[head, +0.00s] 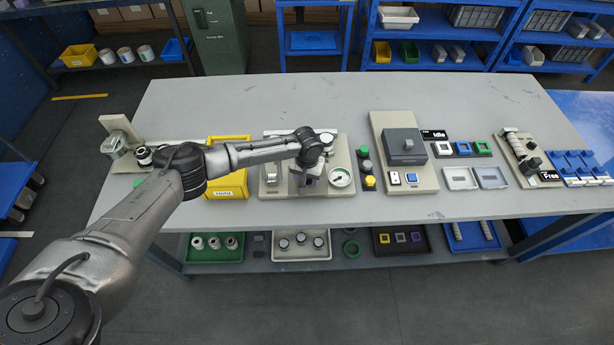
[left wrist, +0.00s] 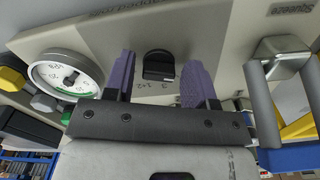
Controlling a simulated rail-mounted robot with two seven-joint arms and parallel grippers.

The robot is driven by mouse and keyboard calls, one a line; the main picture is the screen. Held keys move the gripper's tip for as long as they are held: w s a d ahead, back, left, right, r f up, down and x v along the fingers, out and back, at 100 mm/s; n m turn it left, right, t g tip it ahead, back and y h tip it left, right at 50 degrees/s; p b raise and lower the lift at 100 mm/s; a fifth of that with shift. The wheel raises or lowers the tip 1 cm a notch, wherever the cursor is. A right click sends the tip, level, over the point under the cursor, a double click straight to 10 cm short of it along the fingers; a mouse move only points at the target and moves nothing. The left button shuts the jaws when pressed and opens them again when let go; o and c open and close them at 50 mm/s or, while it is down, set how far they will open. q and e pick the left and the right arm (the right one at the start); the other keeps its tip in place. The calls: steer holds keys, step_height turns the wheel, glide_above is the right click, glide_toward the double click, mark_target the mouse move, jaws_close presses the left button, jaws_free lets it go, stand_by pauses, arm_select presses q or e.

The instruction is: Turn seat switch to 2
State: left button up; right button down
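My left gripper (head: 309,182) hangs over the beige panel (head: 345,205) in the middle of the bench and covers part of it. In the left wrist view the panel shows upside down. A black knob (left wrist: 158,66), which seems to be the seat switch, sits on the panel face, with small number marks beside it. The two purple-padded fingers of my left gripper (left wrist: 161,72) stand open, one on each side of the knob, with gaps visible. I cannot tell which number the knob points to. My right gripper is in neither view.
A round white gauge (head: 340,177) sits right of the gripper, and also shows in the left wrist view (left wrist: 65,76). A metal handle (left wrist: 280,70) stands on the other side. A yellow box (head: 228,184) and a yellow-topped button (head: 370,183) flank the panel. The rear bench is clear.

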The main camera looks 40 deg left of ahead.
arm_select(q)
steer(key=c, duration=0.7)
steer(key=shift+r+m+p, duration=0.15)
steer(key=shift+m+p, duration=0.15)
steer(key=shift+p, duration=0.3)
steer(key=shift+c, duration=0.2)
steer(key=shift+m+p, duration=0.5)
steer(key=shift+p, duration=0.5)
steer(key=shift+m+p, duration=0.3)
steer(key=shift+m, duration=0.1)
steer(key=m+p, duration=0.1)
steer(key=m, duration=0.1)
steer(key=shift+m, duration=0.4)
steer(key=shift+a+m, duration=0.1)
steer(key=shift+m, duration=0.7)
steer(key=o, duration=0.9)
